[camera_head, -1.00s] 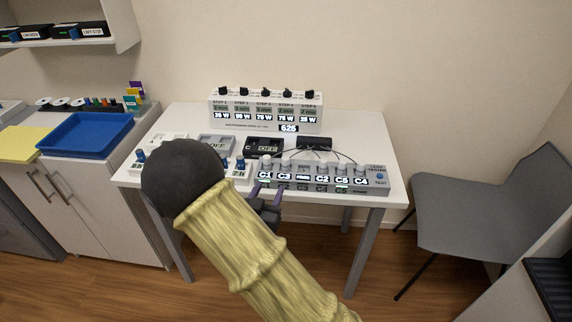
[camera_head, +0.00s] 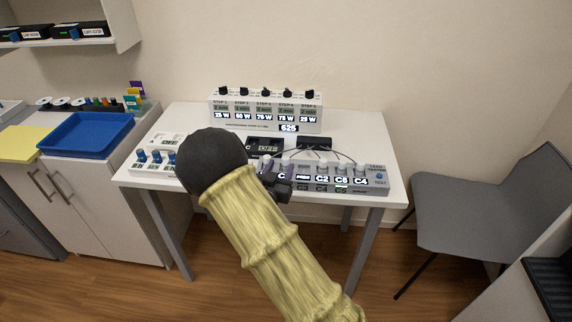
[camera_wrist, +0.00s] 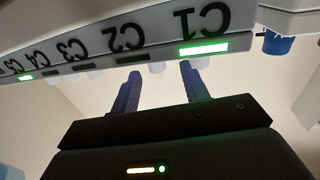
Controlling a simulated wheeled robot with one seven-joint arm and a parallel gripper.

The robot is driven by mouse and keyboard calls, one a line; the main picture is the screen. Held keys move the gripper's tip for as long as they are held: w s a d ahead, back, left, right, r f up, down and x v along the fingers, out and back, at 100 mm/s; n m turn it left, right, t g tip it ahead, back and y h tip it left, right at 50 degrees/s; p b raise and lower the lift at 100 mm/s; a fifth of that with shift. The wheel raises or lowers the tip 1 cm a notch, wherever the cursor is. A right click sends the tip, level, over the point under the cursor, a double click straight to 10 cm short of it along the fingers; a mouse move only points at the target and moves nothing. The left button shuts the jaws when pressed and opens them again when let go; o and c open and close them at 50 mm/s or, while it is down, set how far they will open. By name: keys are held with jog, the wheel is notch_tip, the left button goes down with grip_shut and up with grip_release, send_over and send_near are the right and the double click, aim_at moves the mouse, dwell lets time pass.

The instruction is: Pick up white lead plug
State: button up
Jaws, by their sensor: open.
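The lead tester (camera_head: 372,188) is a grey box at the front right of the white table, with labelled sockets. Pale plugs (camera_head: 322,164) with thin dark cables stand in a row along its top. Which of them is the white lead plug I cannot tell. My gripper (camera_head: 277,167) is at the left part of the tester, open, partly hiding the C1 and C3 labels. In the wrist view, its two blue-purple fingers (camera_wrist: 160,68) point at the tester's lower edge, and a pale plug (camera_wrist: 157,66) shows between the tips. Contact cannot be judged.
A control unit with knobs (camera_head: 265,110) stands at the table's back. Blue-capped parts (camera_head: 156,157) are on the left, partly behind my arm. A black block (camera_head: 314,143) lies behind the tester. A blue tray (camera_head: 88,134) and a grey chair (camera_head: 487,190) flank the table.

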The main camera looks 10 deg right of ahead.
aim_at(284, 161)
jog(key=x, duration=0.4)
jog(key=shift+w+d+f, duration=0.15)
jog(key=shift+w+d, duration=0.05)
jog(key=shift+d, duration=0.15)
grip_shut()
jog(key=shift+a+r, duration=0.1)
jog(key=shift+r, duration=0.25)
notch_tip(284, 161, up, 9)
jog(key=shift+r+p, duration=0.15)
jog(key=shift+p, duration=0.4)
